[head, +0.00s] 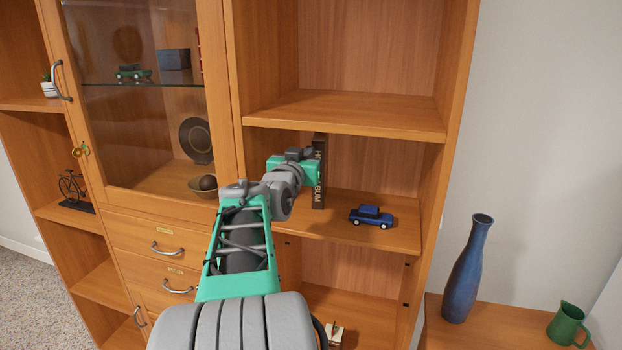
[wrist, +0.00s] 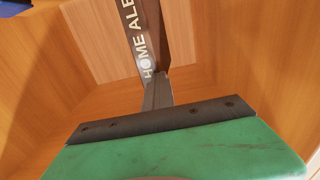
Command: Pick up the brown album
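The brown album (head: 318,190) stands upright on the middle open shelf, with its dark spine and pale lettering facing out. In the wrist view the album's spine (wrist: 147,45) reads "HOME ALB" and runs up from the finger tip. My gripper (head: 312,168) is at the album's spine, covering part of it in the head view. In the wrist view a single grey finger shape (wrist: 157,93) reaches to the album's spine and overlaps its near end. A second finger cannot be made out, so whether the fingers are closed on the album is unclear.
A blue toy car (head: 371,216) stands on the same shelf, right of the album. The upper shelf (head: 350,112) is empty. A glass-door cabinet (head: 150,100) is on the left. A blue vase (head: 468,270) and a green jug (head: 568,325) stand on a low surface at right.

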